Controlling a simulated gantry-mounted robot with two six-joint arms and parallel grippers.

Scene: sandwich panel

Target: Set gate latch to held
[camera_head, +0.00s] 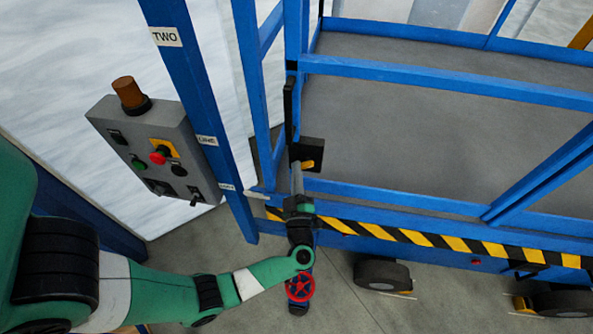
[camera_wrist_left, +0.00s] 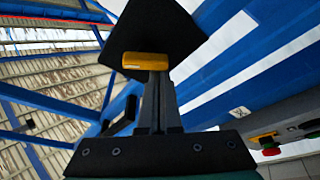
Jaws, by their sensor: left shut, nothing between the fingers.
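The gate latch shows as a dark square plate (camera_head: 314,150) with a short yellow-orange handle (camera_head: 308,165), on the blue gate frame. In the left wrist view the plate (camera_wrist_left: 160,28) stands tilted straight ahead, and the handle (camera_wrist_left: 145,61) lies across in front of it. My left gripper (camera_head: 297,168) is shut and empty, its grey fingers pointing up at the latch. In the wrist view the fingertips (camera_wrist_left: 157,78) are right at the handle; I cannot tell whether they touch it. My right gripper is not in view.
A grey control box (camera_head: 158,150) with buttons and an amber lamp (camera_head: 127,94) stands left of the latch. Blue rails (camera_head: 420,76) enclose the grey platform on the right. A striped edge (camera_head: 435,240) runs below. A red handwheel (camera_head: 300,287) is under my left wrist.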

